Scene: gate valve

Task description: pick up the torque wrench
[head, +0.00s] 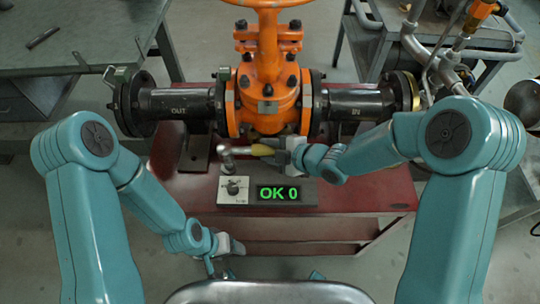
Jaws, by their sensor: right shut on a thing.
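The torque wrench (262,150) shows a yellow grip and a grey metal head at its left end. It lies sideways in front of the orange gate valve (266,95), above the grey panel. My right gripper (285,154) is shut on the torque wrench near its right end and hides that part. The metal head is over the panel's back left, close to a small white plate with a knob (234,189). I cannot tell whether the wrench touches the panel. My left gripper (222,250) is low at the left, apart from the wrench; its fingers are too small to read.
A display (279,194) on the panel reads "OK 0". Black flanged pipes (178,104) marked OUT and IN flank the valve. The red bench (375,190) has bare room at the right. A grey table (85,35) stands back left; hoses and fittings crowd the right.

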